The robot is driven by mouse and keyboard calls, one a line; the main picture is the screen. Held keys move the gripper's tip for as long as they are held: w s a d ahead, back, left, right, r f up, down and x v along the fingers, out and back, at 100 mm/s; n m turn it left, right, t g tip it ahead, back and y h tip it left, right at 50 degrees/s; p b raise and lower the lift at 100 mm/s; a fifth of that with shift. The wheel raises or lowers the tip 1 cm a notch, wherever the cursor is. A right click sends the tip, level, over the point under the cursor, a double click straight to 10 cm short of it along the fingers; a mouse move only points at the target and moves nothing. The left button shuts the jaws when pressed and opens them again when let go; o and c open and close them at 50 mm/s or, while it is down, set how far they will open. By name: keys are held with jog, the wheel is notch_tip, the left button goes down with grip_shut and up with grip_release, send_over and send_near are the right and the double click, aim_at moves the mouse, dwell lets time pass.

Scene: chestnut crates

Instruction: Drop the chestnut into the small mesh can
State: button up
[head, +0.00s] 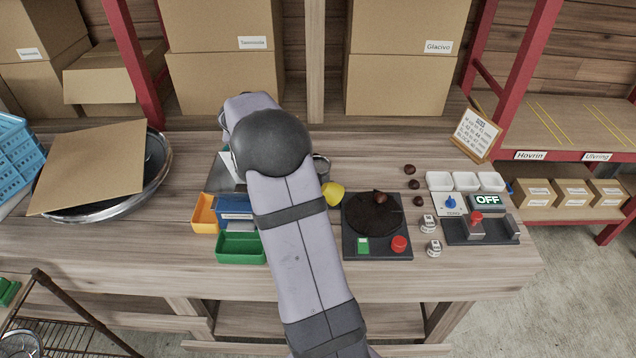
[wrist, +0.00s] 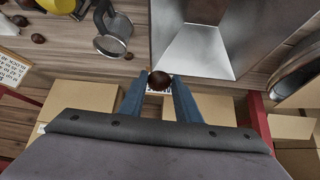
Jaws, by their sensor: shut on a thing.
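My gripper (wrist: 160,84) shows in the wrist view with its two blue fingers shut on a dark brown chestnut (wrist: 160,78). In the head view my arm hides the gripper and this chestnut. A small round metal vessel with a dark handle (wrist: 112,46), which looks like the mesh can, stands up and left of the held chestnut in the wrist view, apart from it. In the head view only a part of its rim (head: 321,165) shows beside my arm. I cannot make out its mesh or its inside clearly.
A grey metal chute (wrist: 197,50) is close to the held chestnut. Loose chestnuts (head: 414,184) lie right of a dark turntable (head: 349,220), which bears another chestnut (head: 380,196). A yellow cup (head: 333,193) and coloured bins (head: 241,248) flank my arm. Cartons (head: 225,85) stand behind.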

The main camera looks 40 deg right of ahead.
jog(key=s+d+f+m+b, duration=0.1)
jog(key=s+d+f, duration=0.1)
jog(key=d, duration=0.6)
jog(key=s+d+f+m+g+h+b, duration=0.1)
jog(key=s+d+f, duration=0.1)
jog(key=d, duration=0.7)
jog(key=shift+f+m, duration=0.3)
jog(key=shift+f, duration=0.4)
jog(key=shift+f, duration=0.1)
jog(key=shift+f+b, duration=1.5)
jog(key=shift+f, duration=1.35)
jog(key=o, duration=1.1)
jog(key=shift+r, duration=0.1)
